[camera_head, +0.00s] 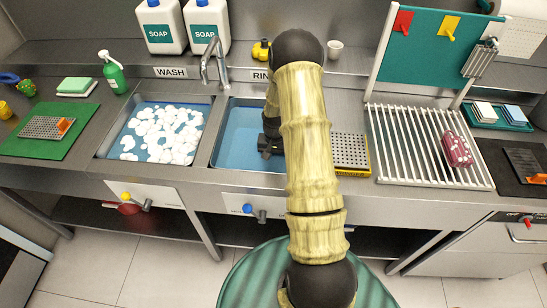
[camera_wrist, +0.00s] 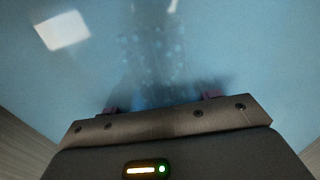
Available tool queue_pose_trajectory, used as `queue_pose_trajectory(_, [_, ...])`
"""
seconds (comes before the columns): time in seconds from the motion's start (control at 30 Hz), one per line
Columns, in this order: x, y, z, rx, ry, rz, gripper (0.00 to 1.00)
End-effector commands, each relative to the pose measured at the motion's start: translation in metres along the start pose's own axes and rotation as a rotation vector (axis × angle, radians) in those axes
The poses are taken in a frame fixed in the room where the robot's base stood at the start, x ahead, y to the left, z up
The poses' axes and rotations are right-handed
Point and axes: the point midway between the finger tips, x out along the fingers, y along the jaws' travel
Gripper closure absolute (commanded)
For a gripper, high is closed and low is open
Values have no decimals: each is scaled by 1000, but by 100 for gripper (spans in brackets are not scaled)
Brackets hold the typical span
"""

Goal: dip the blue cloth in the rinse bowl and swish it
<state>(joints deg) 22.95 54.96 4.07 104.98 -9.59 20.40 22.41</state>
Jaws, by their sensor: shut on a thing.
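The rinse bowl (camera_head: 238,138) is the right-hand sink basin under the RINSE label, with clear blue water or a blue floor. My gripper (camera_head: 268,148) reaches down into its right part, partly hidden by my arm. In the wrist view, my gripper (camera_wrist: 160,102) is over blue, its dark fingertips showing at the front edge. A dim blue, pale-speckled patch (camera_wrist: 152,50) lies ahead of the fingers; it looks like the blue cloth, held in my gripper, but its outline blurs into the blue. The cloth cannot be made out in the head view.
The wash basin (camera_head: 160,132) with white foam is to the left, past a metal divider. The faucet (camera_head: 213,62) stands behind.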

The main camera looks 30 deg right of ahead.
Motion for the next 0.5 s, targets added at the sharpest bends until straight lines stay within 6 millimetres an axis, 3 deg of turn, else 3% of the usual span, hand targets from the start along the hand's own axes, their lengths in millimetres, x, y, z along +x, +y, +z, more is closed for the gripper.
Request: queue_pose_trajectory(0.5, [-55, 0, 0, 0, 1, 0, 57])
